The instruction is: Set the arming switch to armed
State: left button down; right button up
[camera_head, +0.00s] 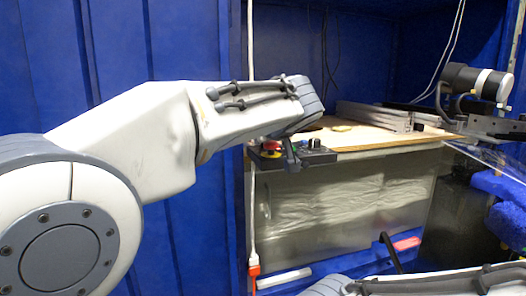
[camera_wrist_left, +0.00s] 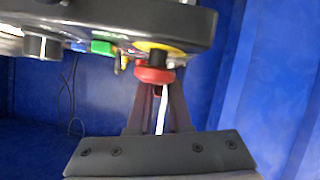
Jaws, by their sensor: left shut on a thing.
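A dark control box (camera_head: 318,157) sits at the front left corner of the wooden bench top. It carries a red knob (camera_head: 270,146) with yellow around its base. In the left wrist view the red knob (camera_wrist_left: 155,74) hangs below its yellow ring at the top of the picture. My left gripper (camera_head: 292,158) reaches in from the left at the control box. In the wrist view its fingers (camera_wrist_left: 157,92) converge and are shut at the red knob; their contact is partly hidden. I cannot read the switch's position. My right gripper is out of view.
On the control box in the wrist view are a green part (camera_wrist_left: 102,47) and a grey knob (camera_wrist_left: 42,46). The glass-sided tank (camera_head: 345,205) stands under the bench top.

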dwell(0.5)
pick_arm(q)
jog(key=c, duration=0.9)
grip_release()
jog(key=shift+o, duration=0.2)
jog(key=p+v, duration=0.2)
jog(key=v, duration=0.8)
jog(key=shift+s+p, duration=0.3)
jog(key=shift+r, duration=0.1)
